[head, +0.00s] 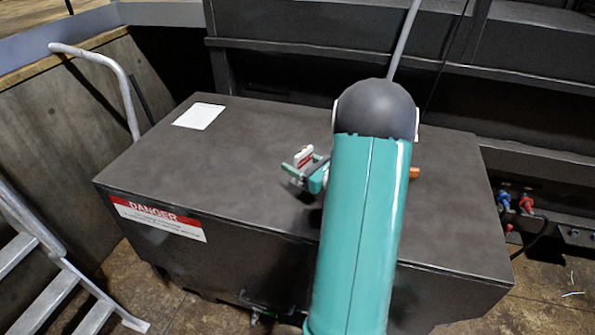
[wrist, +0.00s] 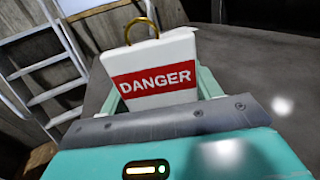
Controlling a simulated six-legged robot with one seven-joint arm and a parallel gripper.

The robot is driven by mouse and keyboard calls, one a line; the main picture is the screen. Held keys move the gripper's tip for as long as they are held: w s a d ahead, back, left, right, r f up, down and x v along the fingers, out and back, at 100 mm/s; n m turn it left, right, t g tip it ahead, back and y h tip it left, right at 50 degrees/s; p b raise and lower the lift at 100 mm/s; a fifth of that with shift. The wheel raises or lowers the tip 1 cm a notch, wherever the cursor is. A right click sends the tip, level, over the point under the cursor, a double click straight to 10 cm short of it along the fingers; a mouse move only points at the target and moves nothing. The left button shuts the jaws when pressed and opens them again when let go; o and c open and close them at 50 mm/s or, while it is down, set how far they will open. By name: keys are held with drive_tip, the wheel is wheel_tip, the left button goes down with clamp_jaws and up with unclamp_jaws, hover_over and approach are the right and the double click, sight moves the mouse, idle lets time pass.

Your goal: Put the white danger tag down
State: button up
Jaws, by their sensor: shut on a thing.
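The white danger tag (wrist: 158,62) has a red band lettered DANGER and a brass ring at its top. My gripper (wrist: 155,100) is shut on it, with the tag standing up between the fingers in the wrist view. In the head view the tag (head: 303,157) shows small and white in my gripper (head: 306,170), over the middle of the dark box top (head: 240,130). I cannot tell how high above the top it is held. The tag's lower part is hidden by the gripper.
A white sheet (head: 199,116) lies on the box top at the back left. A DANGER label (head: 157,217) is on the box's front. Metal steps with a handrail (head: 60,265) stand at the left. Red and blue fittings (head: 526,203) are at the right. The left part of the top is clear.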

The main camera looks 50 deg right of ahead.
drive_tip(key=shift+w+f, duration=0.15)
drive_tip(key=shift+f, duration=0.7)
drive_tip(key=shift+w+f, duration=0.15)
drive_tip(key=shift+f, duration=0.7)
drive_tip(key=shift+f, duration=0.15)
drive_tip(key=o, duration=1)
drive_tip(key=shift+r, duration=0.2)
drive_tip(key=s, duration=0.8)
drive_tip(key=s+d, duration=0.1)
drive_tip(key=s, duration=0.3)
